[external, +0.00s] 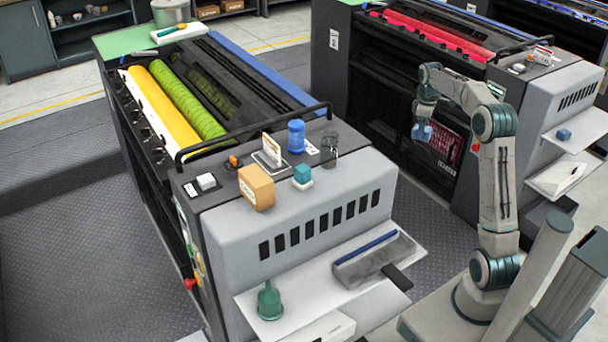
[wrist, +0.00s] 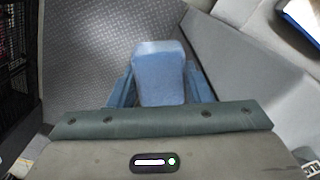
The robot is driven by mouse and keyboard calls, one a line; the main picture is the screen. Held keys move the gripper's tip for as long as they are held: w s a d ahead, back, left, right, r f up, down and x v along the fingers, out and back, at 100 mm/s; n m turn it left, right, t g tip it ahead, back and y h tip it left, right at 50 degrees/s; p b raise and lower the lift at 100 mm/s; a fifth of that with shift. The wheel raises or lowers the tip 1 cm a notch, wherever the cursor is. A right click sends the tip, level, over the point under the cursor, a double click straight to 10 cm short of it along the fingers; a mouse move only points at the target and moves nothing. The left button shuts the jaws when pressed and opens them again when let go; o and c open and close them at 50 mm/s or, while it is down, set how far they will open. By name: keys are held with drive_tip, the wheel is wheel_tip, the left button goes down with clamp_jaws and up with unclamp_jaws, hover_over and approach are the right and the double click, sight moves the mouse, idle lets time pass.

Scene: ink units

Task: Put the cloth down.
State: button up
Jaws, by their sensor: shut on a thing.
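My gripper (external: 423,122) hangs in the gap between the two press units in the external view. It is shut on a small folded blue cloth (external: 422,134), held in the air clear of any surface. In the wrist view the blue cloth (wrist: 160,72) sits between the two blue-grey fingers of my gripper (wrist: 158,88), with floor plate beyond it. A small blue item (external: 564,134), too small to identify for sure, lies on the right unit's upper side shelf.
The right unit (external: 550,95) stands beside my arm.

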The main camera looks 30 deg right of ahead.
drive_tip(key=w+a+r+n+p, duration=0.4)
drive_tip(key=a+r+n+p, duration=0.15)
drive_tip(key=a, duration=0.25)
drive_tip(key=w+a+r+n+p, duration=0.35)
drive_tip(key=a+r+n, duration=0.25)
drive_tip(key=a, duration=0.2)
drive_tip(key=p, duration=0.4)
hover_over(339, 143)
wheel_tip(339, 143, down, 7)
drive_tip(key=shift+w+r, duration=0.1)
drive_tip(key=shift+f+p, duration=0.35)
drive_tip(key=shift+f, duration=1.75)
drive_tip(key=shift+f, duration=0.2)
drive_tip(key=o, duration=1)
drive_tip(key=shift+c, duration=0.2)
drive_tip(key=shift+r, duration=0.2)
